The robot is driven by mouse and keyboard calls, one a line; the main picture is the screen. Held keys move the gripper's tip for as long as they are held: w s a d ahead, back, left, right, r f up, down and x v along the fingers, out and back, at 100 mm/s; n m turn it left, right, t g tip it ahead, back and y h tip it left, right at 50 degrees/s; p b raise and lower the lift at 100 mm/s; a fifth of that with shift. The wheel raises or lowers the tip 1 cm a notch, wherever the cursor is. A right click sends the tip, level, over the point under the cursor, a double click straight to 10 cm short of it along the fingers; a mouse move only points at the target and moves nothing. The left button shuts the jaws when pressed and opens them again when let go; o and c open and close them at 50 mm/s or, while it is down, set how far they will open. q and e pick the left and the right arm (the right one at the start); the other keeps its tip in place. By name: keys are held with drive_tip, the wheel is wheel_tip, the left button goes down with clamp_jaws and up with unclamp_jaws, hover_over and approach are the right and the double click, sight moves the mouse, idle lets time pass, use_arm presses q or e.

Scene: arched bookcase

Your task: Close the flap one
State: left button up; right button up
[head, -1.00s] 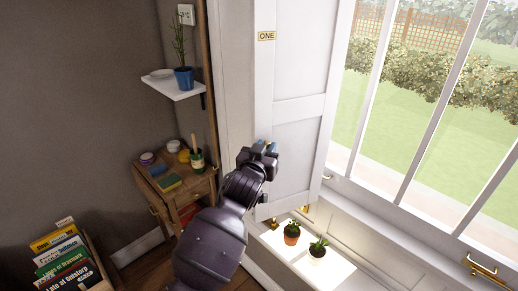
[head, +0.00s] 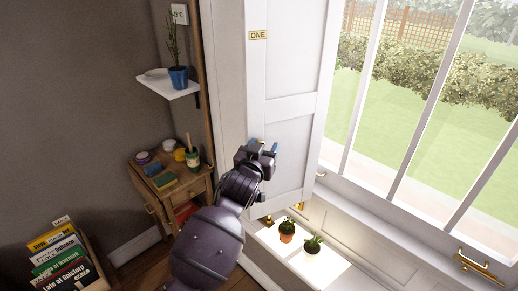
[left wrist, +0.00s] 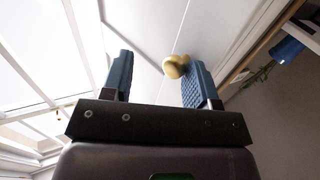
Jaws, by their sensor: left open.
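Flap one is a tall white panel (head: 290,75) with a small "ONE" label (head: 258,35) near its top, standing open beside the window in the head view. My left gripper (head: 264,146) is in front of its lower left part, with its blue fingertips at the panel. In the left wrist view the jaws (left wrist: 157,58) are open, and a round brass knob (left wrist: 175,66) shows between them, close to the right finger. Whether a finger touches the knob or panel is unclear. The gripper hides the knob in the head view. My right gripper is not in view.
Two potted plants (head: 287,231) (head: 311,246) stand on the white sill below the flap. A wooden cabinet (head: 177,191) with small pots and a wall shelf (head: 168,89) with a blue-potted plant are at left. A book crate (head: 97,270) is lower left.

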use_arm(q)
drive_tip(key=shift+o, duration=0.7)
drive_tip(key=shift+d+r, duration=0.3)
drive_tip(key=shift+d, duration=0.25)
drive_tip(key=shift+a, duration=0.1)
drive_tip(key=shift+s, duration=0.15)
drive_tip(key=v, duration=1)
drive_tip(key=shift+s+a+f+b, duration=0.25)
drive_tip(key=shift+a+b, duration=0.15)
drive_tip(key=shift+a, duration=0.15)
